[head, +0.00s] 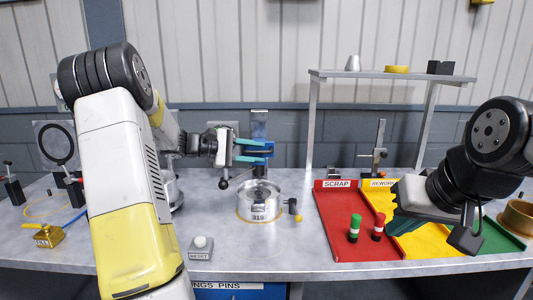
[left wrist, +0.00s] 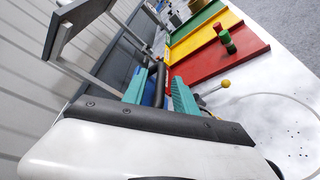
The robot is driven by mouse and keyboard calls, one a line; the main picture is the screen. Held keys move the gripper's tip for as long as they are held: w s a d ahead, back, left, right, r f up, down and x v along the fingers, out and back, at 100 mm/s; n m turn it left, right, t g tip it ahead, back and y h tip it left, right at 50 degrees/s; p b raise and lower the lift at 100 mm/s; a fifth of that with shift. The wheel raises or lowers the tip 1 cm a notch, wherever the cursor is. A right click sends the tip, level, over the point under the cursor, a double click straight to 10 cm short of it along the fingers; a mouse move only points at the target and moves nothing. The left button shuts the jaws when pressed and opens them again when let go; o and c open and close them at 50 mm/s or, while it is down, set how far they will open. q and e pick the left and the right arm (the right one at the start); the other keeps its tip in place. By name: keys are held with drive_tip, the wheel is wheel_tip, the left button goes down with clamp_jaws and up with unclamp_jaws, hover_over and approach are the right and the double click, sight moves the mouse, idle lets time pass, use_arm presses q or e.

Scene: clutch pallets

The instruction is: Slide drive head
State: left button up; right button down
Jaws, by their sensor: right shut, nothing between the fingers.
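A dark blue block (head: 259,149), which may be the drive head, sits at an upright pale plate behind the round metal fixture (head: 259,203). My left gripper (head: 268,150) has its teal fingers above and below this block. In the left wrist view a blue part (left wrist: 149,97) and a black rod (left wrist: 159,80) show between the fingers of my left gripper (left wrist: 156,88). Whether the fingers press on the block is not clear. My right gripper (head: 392,222) is shut and empty over the yellow tray area at the right.
A red scrap tray (head: 335,215) holds a green-topped part (head: 355,226) and a red-topped part (head: 378,226). A yellow-knobbed lever (head: 297,216) is beside the fixture. A button box (head: 200,246) stands in front. A shelf (head: 392,76) rises at the back right.

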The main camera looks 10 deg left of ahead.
use_arm(q)
clamp_jaws()
idle(1.5)
